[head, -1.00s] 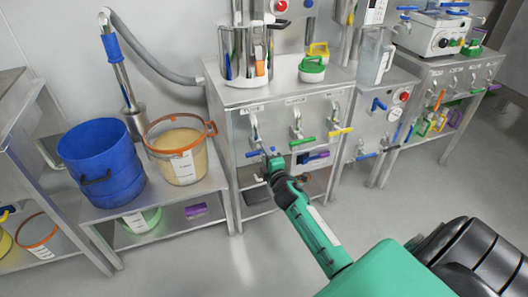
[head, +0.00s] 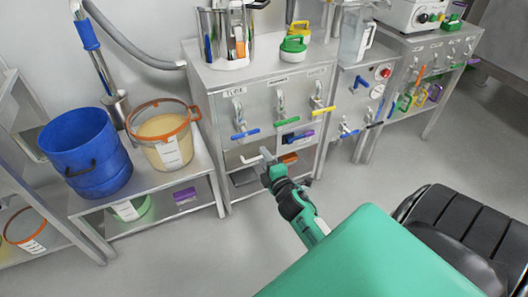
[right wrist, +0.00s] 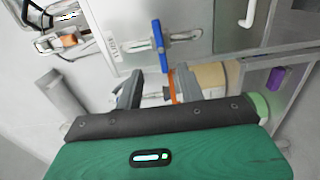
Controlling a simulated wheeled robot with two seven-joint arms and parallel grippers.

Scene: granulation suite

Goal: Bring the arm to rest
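My right arm, green and black, reaches in from the lower right of the head view. Its gripper (head: 264,158) is in front of the steel cabinet, below and right of a blue-handled latch (head: 245,133). In the right wrist view the two grey fingers (right wrist: 158,88) stand apart with nothing gripped between them. A blue handle (right wrist: 157,46) shows beyond the fingertips, apart from them. My left gripper is not in view.
The cabinet (head: 262,78) has green (head: 287,121) and yellow (head: 323,110) latch handles too. A blue bucket (head: 85,150) and an orange-rimmed tub (head: 163,130) stand on a low steel table at left. The floor (head: 350,180) right of the arm is clear.

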